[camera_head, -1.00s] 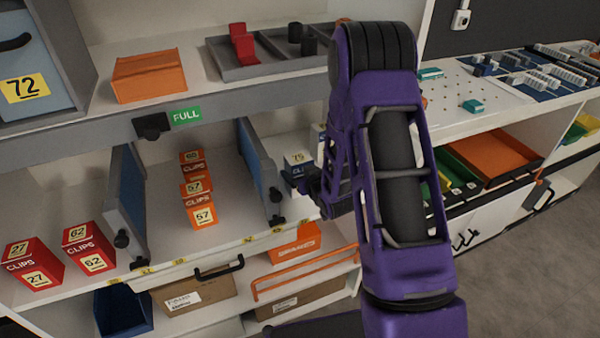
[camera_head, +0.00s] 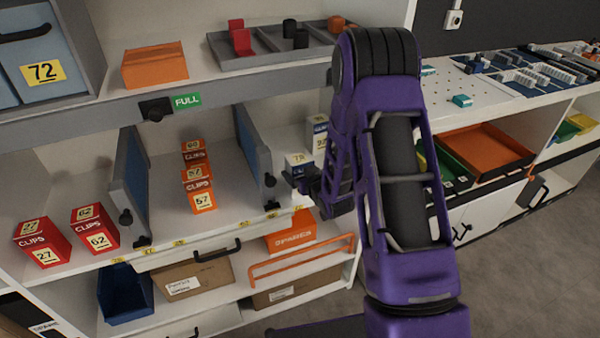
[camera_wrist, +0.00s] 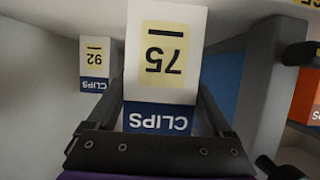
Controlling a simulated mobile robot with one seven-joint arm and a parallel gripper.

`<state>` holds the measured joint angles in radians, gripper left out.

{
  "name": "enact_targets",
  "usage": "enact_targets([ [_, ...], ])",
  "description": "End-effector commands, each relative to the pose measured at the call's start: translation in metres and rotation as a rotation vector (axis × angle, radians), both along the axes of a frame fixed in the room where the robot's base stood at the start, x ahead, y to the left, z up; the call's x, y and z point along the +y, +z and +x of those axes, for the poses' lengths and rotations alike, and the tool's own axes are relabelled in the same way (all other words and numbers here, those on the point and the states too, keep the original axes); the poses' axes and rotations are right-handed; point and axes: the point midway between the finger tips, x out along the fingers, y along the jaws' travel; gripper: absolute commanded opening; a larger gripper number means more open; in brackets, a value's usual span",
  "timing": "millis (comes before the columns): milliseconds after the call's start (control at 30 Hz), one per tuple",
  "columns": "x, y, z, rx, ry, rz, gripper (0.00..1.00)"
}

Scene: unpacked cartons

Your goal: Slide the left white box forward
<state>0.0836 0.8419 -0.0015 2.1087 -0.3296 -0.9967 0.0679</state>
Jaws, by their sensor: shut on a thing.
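The left white box (camera_head: 299,160), with a yellow label reading 75 and a blue band, stands in the bay right of the right-hand divider. In the wrist view this box (camera_wrist: 166,60) sits upside down in the picture between my two fingers. My gripper (camera_head: 303,176) is shut on it from the front. A second white box (camera_head: 318,130), labelled 92, stands behind and to the right; it also shows in the wrist view (camera_wrist: 97,62), apart from my fingers. My arm hides part of this bay.
A blue divider (camera_head: 255,155) with a grey post stands just left of the held box. Orange CLIPS boxes (camera_head: 201,198) line the middle bay. Red CLIPS boxes (camera_head: 96,230) stand at the left. The upper shelf (camera_head: 220,80) overhangs the bay.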

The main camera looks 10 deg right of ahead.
Motion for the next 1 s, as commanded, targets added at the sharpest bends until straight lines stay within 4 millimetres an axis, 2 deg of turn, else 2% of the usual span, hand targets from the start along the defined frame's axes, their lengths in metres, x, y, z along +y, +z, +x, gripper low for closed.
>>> enact_targets([
  [33, 0.0, 0.0, 0.0, -0.001, 0.0, 0.0, 0.15],
  [67, 0.0, 0.0, 0.0, -0.001, 0.0, 0.0, 0.86],
  [133, 0.0, 0.0, 0.0, -0.001, 0.0, 0.0, 0.99],
  [400, 0.0, 0.001, -0.001, 0.0, 0.0, 0.0, 1.0],
  [533, -0.003, 0.006, -0.011, -0.001, -0.001, 0.0, 1.0],
  [667, -0.008, 0.016, -0.033, 0.0, -0.001, 0.0, 1.0],
  [1000, -0.025, 0.048, -0.11, -0.001, -0.003, -0.001, 1.0],
])
